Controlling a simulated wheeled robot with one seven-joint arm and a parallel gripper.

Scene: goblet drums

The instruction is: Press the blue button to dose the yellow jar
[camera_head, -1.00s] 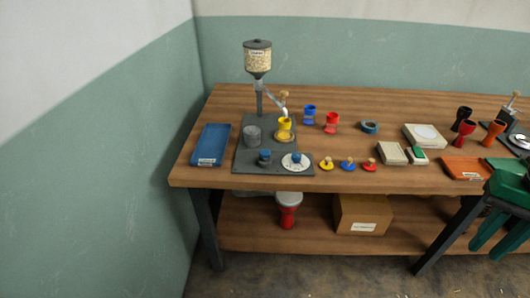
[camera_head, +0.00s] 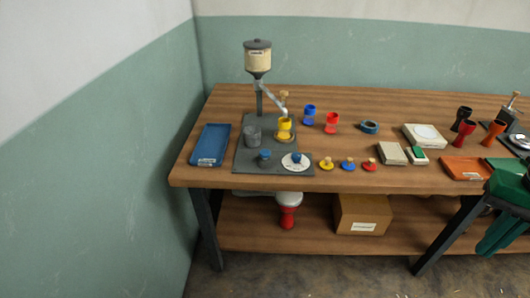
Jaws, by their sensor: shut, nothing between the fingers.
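A yellow jar (camera_head: 284,124) stands upright on a dark grey base plate (camera_head: 244,162), beneath the spout of a clear hopper (camera_head: 258,62). The inside of the jar is too small to make out. A blue button (camera_head: 264,154) sits at the front left of the plate. To its right is a blue knob (camera_head: 297,157) on a white dial (camera_head: 291,166). My green gripper (camera_head: 488,250) is at the right edge, in front of the table, with its fingers together and pointing down. It is empty and far from the button and the jar.
Blue (camera_head: 309,114) and red (camera_head: 332,122) jars stand to the right. Several coloured lids (camera_head: 348,164) line the front. Goblet drums (camera_head: 466,130) and an orange tray (camera_head: 466,168) are farther right.

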